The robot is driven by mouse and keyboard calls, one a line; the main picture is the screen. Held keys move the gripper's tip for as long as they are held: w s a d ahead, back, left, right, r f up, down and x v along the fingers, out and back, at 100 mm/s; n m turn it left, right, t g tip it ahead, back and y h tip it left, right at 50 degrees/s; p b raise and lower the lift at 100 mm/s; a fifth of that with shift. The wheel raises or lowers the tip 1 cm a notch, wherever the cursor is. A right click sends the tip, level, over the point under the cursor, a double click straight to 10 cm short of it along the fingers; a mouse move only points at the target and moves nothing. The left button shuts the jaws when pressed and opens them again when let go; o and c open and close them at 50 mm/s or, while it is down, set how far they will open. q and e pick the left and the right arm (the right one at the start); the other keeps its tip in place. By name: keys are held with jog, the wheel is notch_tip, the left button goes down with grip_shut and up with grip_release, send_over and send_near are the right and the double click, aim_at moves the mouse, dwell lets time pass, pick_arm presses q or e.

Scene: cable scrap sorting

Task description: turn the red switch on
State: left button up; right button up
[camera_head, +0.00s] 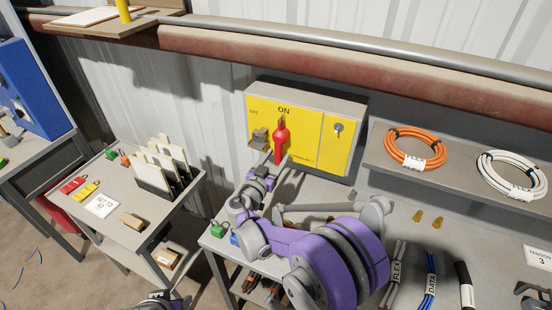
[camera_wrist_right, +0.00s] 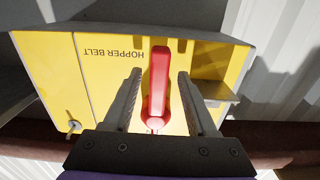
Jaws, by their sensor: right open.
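The red switch (camera_head: 281,142) is on the yellow front of a grey box (camera_head: 345,95), below the word ON. It also shows in the right wrist view (camera_wrist_right: 158,82) as a long red handle. My right gripper (camera_wrist_right: 160,78) is open, with one finger on each side of the handle and yellow panel visible between. In the head view the right gripper (camera_head: 272,165) is just below and in front of the switch. Whether either finger touches the handle I cannot tell. My left gripper does not show clearly.
A small grey bracket (camera_head: 258,139) juts from the panel left of the switch, close to the right gripper. A keyed lock (camera_head: 338,128) is on the panel's right. A shelf with orange (camera_head: 408,148) and white cable coils (camera_head: 512,175) stands right. Cable bundles lie on the bench.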

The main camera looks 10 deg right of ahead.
jog(key=shift+s, duration=0.1)
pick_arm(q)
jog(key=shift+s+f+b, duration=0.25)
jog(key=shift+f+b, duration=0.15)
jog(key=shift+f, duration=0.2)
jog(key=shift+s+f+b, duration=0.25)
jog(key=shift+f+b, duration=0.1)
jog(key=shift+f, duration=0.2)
pick_arm(e)
jog(key=v, duration=1)
jog(key=shift+s+a, duration=0.25)
jog(key=s+d+f+n+g+y, duration=0.3)
jog(key=s+d+g, duration=0.4)
jog(key=s+d, duration=0.65)
jog(key=s+f+n+g+y, duration=0.1)
jog(key=s+f+n+y, duration=0.1)
jog(key=s, duration=0.5)
jog(key=s+f+n+g+y, duration=0.1)
jog(key=s+f+n+y, duration=0.1)
jog(key=s+y, duration=0.3)
jog(key=s+a+f, duration=0.1)
jog(key=s, duration=0.2)
